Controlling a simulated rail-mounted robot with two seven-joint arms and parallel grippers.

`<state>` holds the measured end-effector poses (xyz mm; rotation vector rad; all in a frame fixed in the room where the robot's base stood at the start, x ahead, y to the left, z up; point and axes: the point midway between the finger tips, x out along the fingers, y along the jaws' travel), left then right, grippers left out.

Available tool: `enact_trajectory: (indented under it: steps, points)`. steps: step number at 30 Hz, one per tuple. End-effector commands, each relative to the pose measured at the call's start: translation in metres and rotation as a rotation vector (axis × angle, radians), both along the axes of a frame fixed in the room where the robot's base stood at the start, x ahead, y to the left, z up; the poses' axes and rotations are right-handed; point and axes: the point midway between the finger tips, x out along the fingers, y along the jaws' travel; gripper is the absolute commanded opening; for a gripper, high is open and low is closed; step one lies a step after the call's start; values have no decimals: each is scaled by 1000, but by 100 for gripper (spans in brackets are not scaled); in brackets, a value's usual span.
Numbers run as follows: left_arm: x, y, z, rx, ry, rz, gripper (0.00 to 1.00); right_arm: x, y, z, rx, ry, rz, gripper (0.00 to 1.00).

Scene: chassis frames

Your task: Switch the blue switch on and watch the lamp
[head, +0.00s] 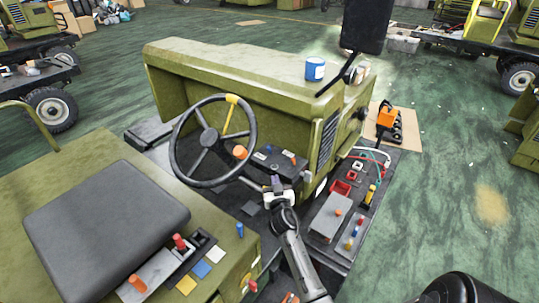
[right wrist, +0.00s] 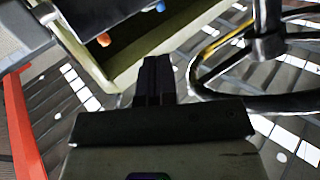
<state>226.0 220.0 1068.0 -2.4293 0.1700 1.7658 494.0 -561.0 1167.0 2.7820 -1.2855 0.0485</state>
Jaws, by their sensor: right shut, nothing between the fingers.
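A dark control panel (head: 275,163) sits right of the steering wheel. It carries a small blue part (head: 268,149), which may be the blue switch, and a small red-orange one (head: 293,159). In the right wrist view a blue part (right wrist: 160,6) shows at the top edge and an orange knob (right wrist: 103,40) left of it. My right gripper (head: 277,184) is shut and empty just in front of the panel, apart from the blue part; its closed fingers (right wrist: 155,75) point toward the panel. I cannot tell which part is the lamp. My left gripper is out of view.
The steering wheel (head: 174,146) stands close left of my right gripper. A grey box (head: 329,217) with levers and wires lies to the right. The seat (head: 105,218) and a row of levers are front left. A blue cup (head: 315,69) stands on the green hood.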

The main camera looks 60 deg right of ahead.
Motion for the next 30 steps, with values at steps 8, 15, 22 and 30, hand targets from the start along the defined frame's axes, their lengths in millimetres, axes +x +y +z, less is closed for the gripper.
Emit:
enact_trajectory:
  steps: [8,15,22,30]
  points:
    - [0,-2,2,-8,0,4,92,7,-8,2,-1,0,-1,0]
    - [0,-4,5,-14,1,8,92,33,-40,5,-1,0,-1,0]
    - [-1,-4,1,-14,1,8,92,61,-72,6,-1,0,-2,0]
    - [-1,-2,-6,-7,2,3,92,82,-97,7,-1,1,-1,0]
